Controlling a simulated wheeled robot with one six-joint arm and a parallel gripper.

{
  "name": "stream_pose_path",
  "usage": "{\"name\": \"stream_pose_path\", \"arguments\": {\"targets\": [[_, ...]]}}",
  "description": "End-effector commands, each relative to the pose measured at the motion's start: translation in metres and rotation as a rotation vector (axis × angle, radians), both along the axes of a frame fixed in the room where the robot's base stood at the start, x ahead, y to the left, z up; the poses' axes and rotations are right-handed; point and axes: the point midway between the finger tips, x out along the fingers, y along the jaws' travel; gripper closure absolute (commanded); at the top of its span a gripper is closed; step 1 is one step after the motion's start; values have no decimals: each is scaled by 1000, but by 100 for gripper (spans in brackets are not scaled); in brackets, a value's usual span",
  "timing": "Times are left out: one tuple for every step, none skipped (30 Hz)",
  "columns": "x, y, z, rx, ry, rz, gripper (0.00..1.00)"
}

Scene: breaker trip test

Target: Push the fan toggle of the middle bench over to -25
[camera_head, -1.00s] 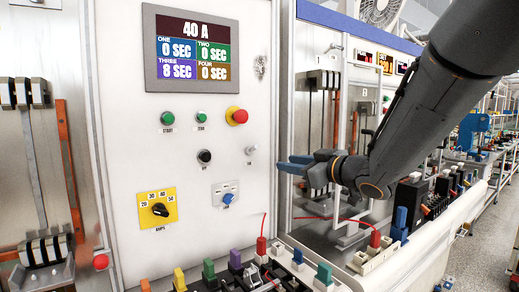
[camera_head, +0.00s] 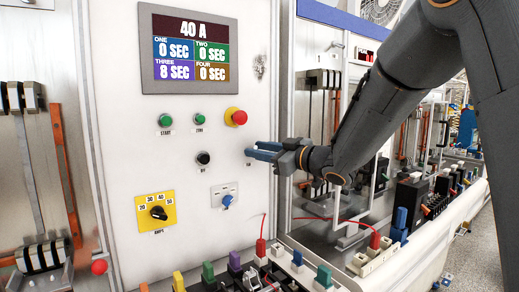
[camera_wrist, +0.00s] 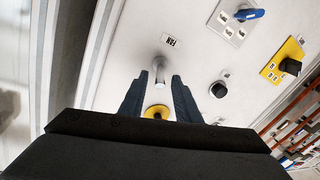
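The fan toggle (camera_wrist: 160,68) is a small pale metal lever beside a FAN label in the wrist view. In the head view it is hidden behind my gripper's blue fingertips (camera_head: 252,151). In the wrist view my gripper (camera_wrist: 160,78) is open, with a clear gap between its two dark fingers. The toggle shows between the fingertips, with space visible on both sides. How close the tips are to the panel is hard to tell. The white bench panel (camera_head: 130,140) carries a display (camera_head: 188,48) reading 40 A.
Around the toggle are a red emergency button on yellow (camera_head: 235,117), a black knob (camera_head: 203,158), a blue switch (camera_head: 227,201) and a yellow amps dial (camera_head: 157,212). Coloured terminals (camera_head: 235,260) line the ledge below. A neighbouring bench stands right.

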Motion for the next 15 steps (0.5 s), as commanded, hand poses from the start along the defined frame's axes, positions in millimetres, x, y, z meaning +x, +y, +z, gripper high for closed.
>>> {"name": "stream_pose_path", "arguments": {"targets": [[0,0,0,0,0,0,70],[0,0,0,0,0,0,70],[0,0,0,0,0,0,70],[0,0,0,0,0,0,70],[0,0,0,0,0,0,70],[0,0,0,-1,1,0,74],[0,0,0,-1,1,0,79],[0,0,0,-1,1,0,84],[0,0,0,-1,1,0,90],[0,0,0,-1,1,0,96],[0,0,0,-1,1,0,100],[0,0,0,0,0,-1,100],[0,0,0,0,0,-1,100],[0,0,0,0,0,-1,100],[0,0,0,0,0,-1,100]]}}
